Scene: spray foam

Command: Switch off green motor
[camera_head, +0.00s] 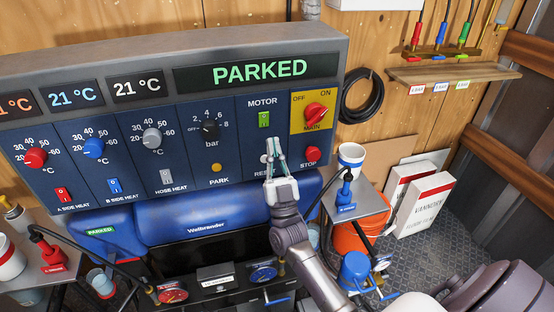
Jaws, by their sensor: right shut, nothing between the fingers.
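The green motor switch (264,119) sits on the dark blue control panel (230,120), under the white MOTOR label. My right gripper (273,144) is in front of the panel, just below the motor switch in the picture. Its fingers are shut, point upward and hold nothing. It hides part of the panel around the RESET label. I cannot tell whether the fingertips touch the panel. My left gripper is not in view.
The red MAIN knob (317,111) and red STOP button (313,154) are to the right of the motor switch. The pressure knob (210,129) and amber PARK button (216,167) are to its left. The display (260,72) reads PARKED. A cup (351,157) stands right.

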